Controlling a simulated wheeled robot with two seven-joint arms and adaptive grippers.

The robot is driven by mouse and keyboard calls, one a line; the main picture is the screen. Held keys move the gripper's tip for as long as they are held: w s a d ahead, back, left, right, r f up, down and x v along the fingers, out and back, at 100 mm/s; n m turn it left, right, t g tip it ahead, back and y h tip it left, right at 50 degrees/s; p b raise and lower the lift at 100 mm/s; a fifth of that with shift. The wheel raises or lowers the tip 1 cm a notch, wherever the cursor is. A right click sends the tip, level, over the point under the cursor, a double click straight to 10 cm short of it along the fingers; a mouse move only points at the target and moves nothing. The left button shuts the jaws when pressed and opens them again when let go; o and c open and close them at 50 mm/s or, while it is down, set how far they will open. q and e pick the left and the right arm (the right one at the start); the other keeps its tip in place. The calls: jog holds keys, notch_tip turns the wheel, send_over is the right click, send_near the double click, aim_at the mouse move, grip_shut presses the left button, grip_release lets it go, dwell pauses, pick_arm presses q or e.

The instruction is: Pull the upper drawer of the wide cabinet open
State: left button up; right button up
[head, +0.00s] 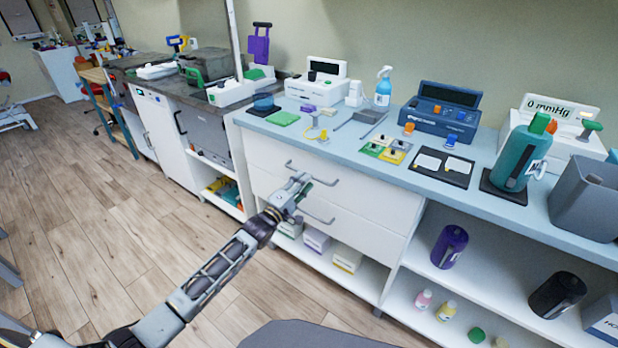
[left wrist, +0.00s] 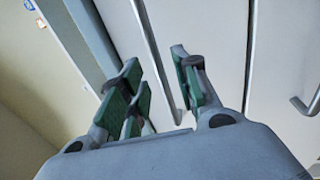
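The wide cabinet (head: 390,250) is white under a pale blue countertop. Its upper drawer (head: 345,185) is shut, flush with the front, and has a grey bar handle (head: 312,173). The left wrist view shows the upper drawer (left wrist: 215,30) and its handle (left wrist: 156,60) close up. My left gripper (head: 300,184) is at the cabinet front by this handle. In the left wrist view its green-padded fingers (left wrist: 160,88) are apart, with the bar running between them; contact is not clear. The left gripper partly hides the handles in the head view. My right gripper is not in view.
The lower drawer's handle (head: 318,216) sits just below; it also shows in the left wrist view (left wrist: 305,104). Open shelves beneath hold boxes (head: 317,240) and bottles (head: 449,246). Devices, cards and a teal bottle (head: 518,155) stand on the countertop (head: 330,130). The wooden floor in front is clear.

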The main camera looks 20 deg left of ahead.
pick_arm(q)
jog(key=shift+b+x, duration=0.4)
jog(key=shift+x, duration=1.45)
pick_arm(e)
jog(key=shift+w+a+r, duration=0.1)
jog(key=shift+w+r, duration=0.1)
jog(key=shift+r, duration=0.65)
pick_arm(q)
grip_shut()
